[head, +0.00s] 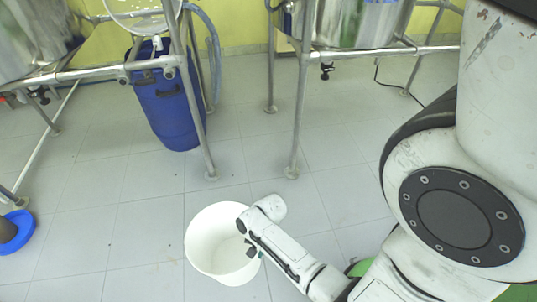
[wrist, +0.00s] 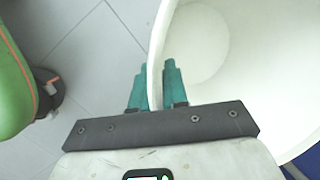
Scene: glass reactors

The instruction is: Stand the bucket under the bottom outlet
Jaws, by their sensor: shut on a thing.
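The white bucket (head: 208,246) is upright and looks empty, at the lower middle of the head view. I cannot tell whether its base touches the floor. My gripper (head: 251,246) is at its right rim. In the wrist view the teal fingers of my gripper (wrist: 155,88) are on either side of the bucket's wall (wrist: 157,50), shut on it. A small dark outlet valve (head: 327,71) hangs under the right steel vessel (head: 345,22), well behind and right of the bucket. Another dark valve (head: 40,95) shows under the left vessel (head: 35,35).
A blue drum (head: 166,108) stands inside the left frame, with a hose beside it. Metal frame legs (head: 298,120) stand on the tiles. A blue round dish (head: 18,232) lies at far left. Tiled floor (head: 130,190) between bucket and frames is clear.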

